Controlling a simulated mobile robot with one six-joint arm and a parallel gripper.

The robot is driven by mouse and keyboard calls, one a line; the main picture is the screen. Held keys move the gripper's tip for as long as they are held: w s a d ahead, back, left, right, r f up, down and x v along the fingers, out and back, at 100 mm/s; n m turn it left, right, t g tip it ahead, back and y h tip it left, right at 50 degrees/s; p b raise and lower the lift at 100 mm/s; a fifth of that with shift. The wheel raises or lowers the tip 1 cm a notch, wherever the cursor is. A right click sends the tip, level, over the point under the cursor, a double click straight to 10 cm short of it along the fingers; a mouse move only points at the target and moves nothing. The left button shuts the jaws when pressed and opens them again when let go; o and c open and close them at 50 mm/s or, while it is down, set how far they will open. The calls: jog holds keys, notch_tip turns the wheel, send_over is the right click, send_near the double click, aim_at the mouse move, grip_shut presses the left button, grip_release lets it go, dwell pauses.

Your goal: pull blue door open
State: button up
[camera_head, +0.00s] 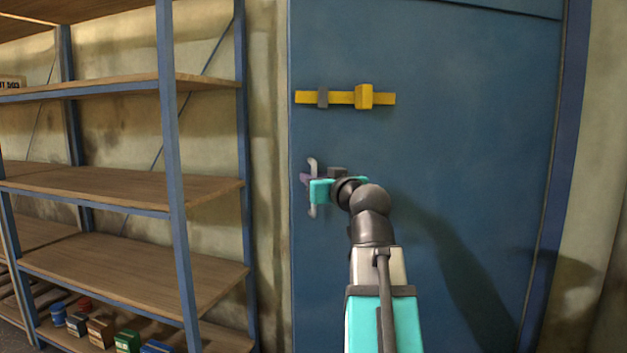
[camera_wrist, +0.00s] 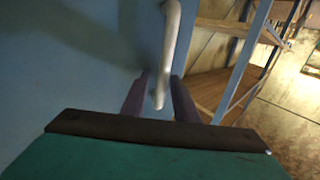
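The blue door (camera_head: 450,130) fills the middle of the head view and looks closed. A light grey vertical bar handle (camera_head: 313,209) is near its left edge. My gripper (camera_head: 306,180) is at the handle's mid-height. In the wrist view the handle (camera_wrist: 170,45) runs down between the two purple fingers of my gripper (camera_wrist: 159,92). A small gap shows on each side of the handle, so the fingers are open around it. The teal gripper body hides part of the handle in the head view.
A yellow bar latch (camera_head: 343,98) with a grey bracket is on the door above the handle. A shelving unit (camera_head: 130,188) with blue posts and wooden shelves stands at left, close to the door's handle side. Small boxes (camera_head: 101,331) are on its low shelf.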

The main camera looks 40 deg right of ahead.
jog(key=shift+a, duration=0.1)
dwell(0.3)
jog(key=b+v, duration=0.1)
jog(key=v, duration=0.6)
jog(key=shift+s, duration=0.25)
dwell(0.3)
jog(key=shift+c, duration=0.3)
